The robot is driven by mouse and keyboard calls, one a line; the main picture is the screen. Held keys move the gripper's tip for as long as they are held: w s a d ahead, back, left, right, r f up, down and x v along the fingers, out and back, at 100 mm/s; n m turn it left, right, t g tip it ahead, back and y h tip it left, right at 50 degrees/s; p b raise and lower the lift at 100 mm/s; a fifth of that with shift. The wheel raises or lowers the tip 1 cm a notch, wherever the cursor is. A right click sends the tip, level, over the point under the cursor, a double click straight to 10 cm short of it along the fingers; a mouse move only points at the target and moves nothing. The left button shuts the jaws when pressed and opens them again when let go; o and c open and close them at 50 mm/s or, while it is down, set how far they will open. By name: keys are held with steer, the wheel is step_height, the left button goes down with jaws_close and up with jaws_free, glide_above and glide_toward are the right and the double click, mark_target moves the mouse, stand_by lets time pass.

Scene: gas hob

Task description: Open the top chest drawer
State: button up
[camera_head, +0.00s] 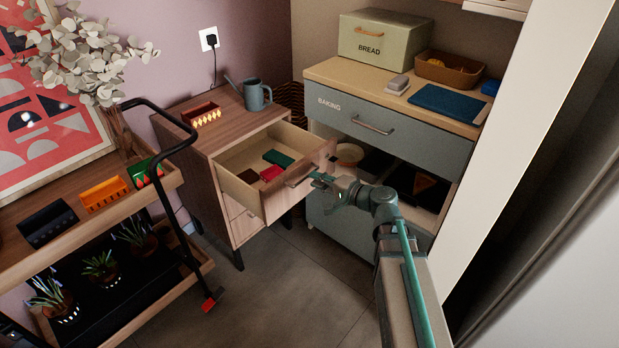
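The wooden chest (229,197) stands against the wall at the middle of the head view. Its top drawer (238,191) is pulled well out, and its inside shows. A dark green item (278,158), a red item (270,173) and a brown item (248,176) lie in it. A bar handle (299,179) is on the drawer front. My gripper (318,180) is at the right end of this handle, at the drawer front. The fingers are small and partly hidden, so I cannot tell whether they are closed on the handle.
A watering can (256,95) and a small dark red box (200,112) stand on the chest top. The blue-grey baking cabinet (390,122) is close on the right. A trolley with a black rail (165,152) is on the left. Grey floor (290,285) is clear in front.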

steer(key=v, duration=0.7)
steer(key=shift+s, duration=0.15)
steer(key=shift+d, duration=0.1)
steer(key=s+d+f+n+g+h+p, duration=0.1)
steer(key=s+f+n+g+h+p, duration=0.25)
steer(key=s+f, duration=0.6)
steer(key=s+d+f+n+g+h+p, duration=0.15)
steer(key=s+f+g+h+p, duration=0.35)
steer(key=f, duration=0.7)
steer(key=s+d+f+n+g+h+p, duration=0.1)
steer(key=s+g+p, duration=0.3)
steer(key=s, duration=1)
steer(key=s+d+f+n+g+h+p, duration=0.2)
steer(key=s+g+p, duration=0.3)
steer(key=s+p, duration=0.4)
steer(key=s, duration=0.6)
steer(key=shift+d+f+n, duration=0.3)
